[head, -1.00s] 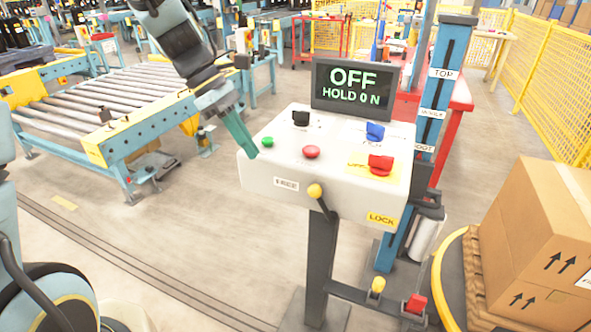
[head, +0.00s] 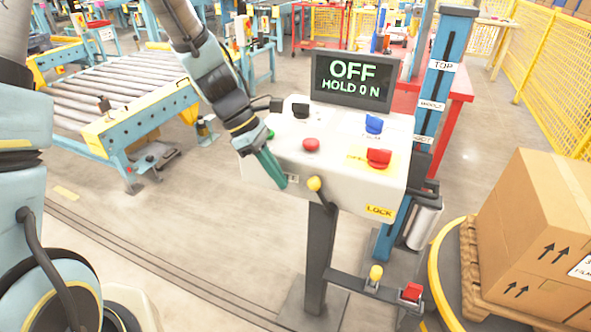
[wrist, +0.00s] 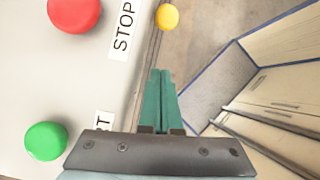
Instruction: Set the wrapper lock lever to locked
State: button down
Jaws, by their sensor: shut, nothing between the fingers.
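The wrapper lock lever has a yellow knob (head: 314,184) on a dark arm at the front face of the white control box (head: 340,190). The lever leans up and left, toward the FREE label, which my gripper partly hides. The yellow LOCK label (head: 380,211) is at the right of the front face. My gripper (head: 281,184) has teal fingers, shut and empty, pointing down at the front edge, just left of the knob and apart from it. In the wrist view, the knob (wrist: 167,17) is beyond the closed fingertips (wrist: 161,72).
The box top carries a red button (head: 311,144), a black knob (head: 300,108), a blue knob (head: 374,124) and a red knob (head: 379,158). A blue mast (head: 445,90) and a carton (head: 535,220) on a pallet stand right.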

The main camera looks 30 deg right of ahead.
aim_at(296, 174)
jog(key=shift+s+d+r+p, duration=0.3)
jog(key=shift+s+d+p, duration=0.05)
jog(key=shift+s+d, duration=0.15)
jog(key=shift+s+d+r+p, duration=0.3)
jog(key=shift+s+d, duration=0.05)
jog(key=shift+s, duration=0.15)
jog(key=shift+s+d, duration=0.4)
jog(key=shift+s, duration=0.1)
